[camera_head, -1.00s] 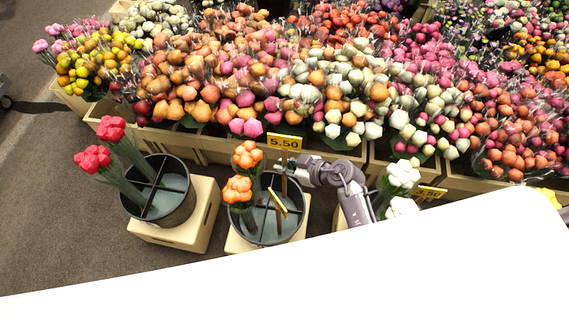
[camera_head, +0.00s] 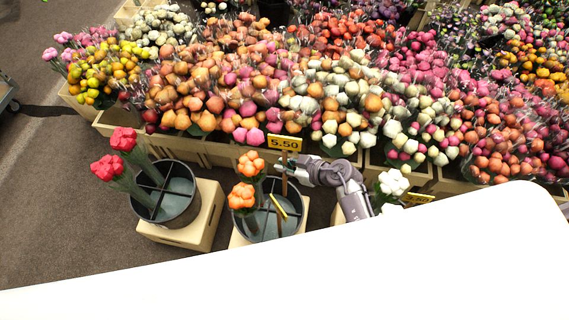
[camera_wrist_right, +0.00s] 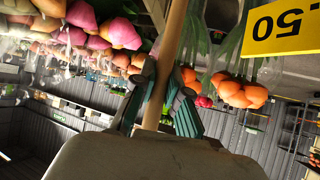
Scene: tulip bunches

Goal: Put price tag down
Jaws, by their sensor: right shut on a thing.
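The price tag (camera_head: 285,143) is a yellow "5.50" plate on a wooden stick, upright above the middle dark bucket (camera_head: 238,236). My right gripper (camera_head: 287,168) is shut on its stick, below the plate. In the right wrist view the stick (camera_wrist_right: 172,50) runs between the fingers (camera_wrist_right: 158,100). I cannot tell whether the stick's lower end touches the bucket. A second yellow tag (camera_head: 278,206) is tilted inside this bucket; a yellow plate (camera_wrist_right: 280,28), apparently this one, appears upside down in the right wrist view. My left gripper is not in view.
Orange tulips (camera_head: 245,178) stand in the middle bucket. Red tulips (camera_head: 123,138) stand in the left bucket (camera_head: 168,222), white ones (camera_head: 392,182) at the right. Crates of wrapped bunches line the back. A white surface (camera_head: 280,285) fills the foreground.

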